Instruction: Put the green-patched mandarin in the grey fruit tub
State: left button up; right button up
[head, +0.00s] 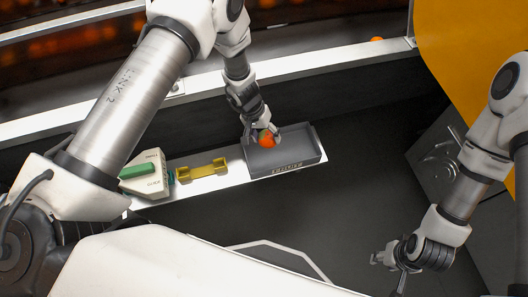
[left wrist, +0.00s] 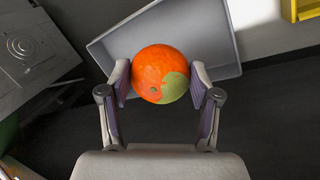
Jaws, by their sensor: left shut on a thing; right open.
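The mandarin (head: 266,139) is orange with a green patch. My left gripper (head: 262,131) is shut on it, above the left part of the grey fruit tub (head: 287,168). In the left wrist view the mandarin (left wrist: 160,74) sits between the two fingers of my left gripper (left wrist: 160,84), its green patch facing the camera. The grey tub (left wrist: 222,45) shows behind and below it there. I cannot tell whether the mandarin touches the tub. My right gripper (head: 385,257) is open and empty at the lower right in the head view.
The tub stands on a narrow pale shelf (head: 225,184). A yellow holder (head: 202,170) and a white-and-green device (head: 147,175) stand to its left. A metal rail (head: 310,65) runs behind. A large yellow panel (head: 470,40) is at the upper right.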

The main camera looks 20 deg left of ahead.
pick_arm(q)
jog(key=shift+w+a, duration=0.25)
jog(key=shift+a, duration=0.15)
jog(key=shift+r, duration=0.1)
jog(key=shift+b, duration=0.45)
notch_tip(320, 180, down, 8)
jog(key=b, duration=0.6)
jog(key=shift+r+b, duration=0.2)
jog(key=shift+b, duration=0.2)
jog(key=shift+f, duration=0.15)
jog(key=shift+f+b, duration=1.4)
jog(key=shift+b, duration=0.1)
jog(key=o, duration=1.3)
